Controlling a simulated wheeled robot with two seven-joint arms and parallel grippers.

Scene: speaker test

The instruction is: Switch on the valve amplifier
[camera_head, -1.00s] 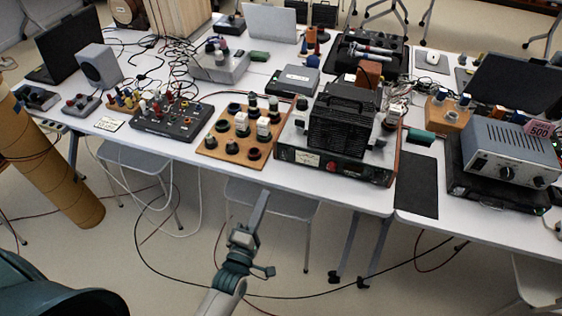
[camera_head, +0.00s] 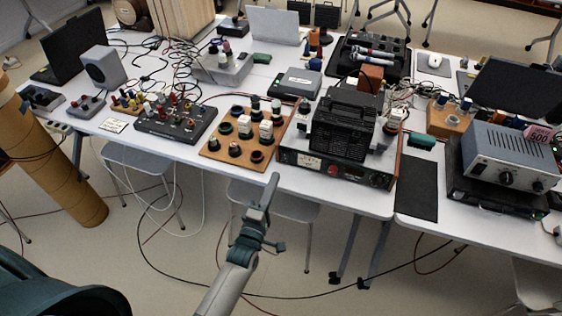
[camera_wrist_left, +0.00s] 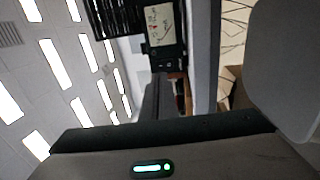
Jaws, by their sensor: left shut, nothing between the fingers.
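My left gripper (camera_head: 273,182) is shut and empty, in front of the table edge, left of and apart from the amplifier's front. In the left wrist view the shut fingers (camera_wrist_left: 163,97) point toward the panel, and the meter (camera_wrist_left: 164,24) shows near the top, turned sideways. I cannot make out the power switch. My right gripper is not in view.
A wooden board with valves (camera_head: 213,149) stands just left of the amplifier. A black mat (camera_head: 417,188) lies to its right, with a grey-blue instrument (camera_head: 500,160) beyond. A stool (camera_head: 290,205) is under the table. Cables lie on the floor.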

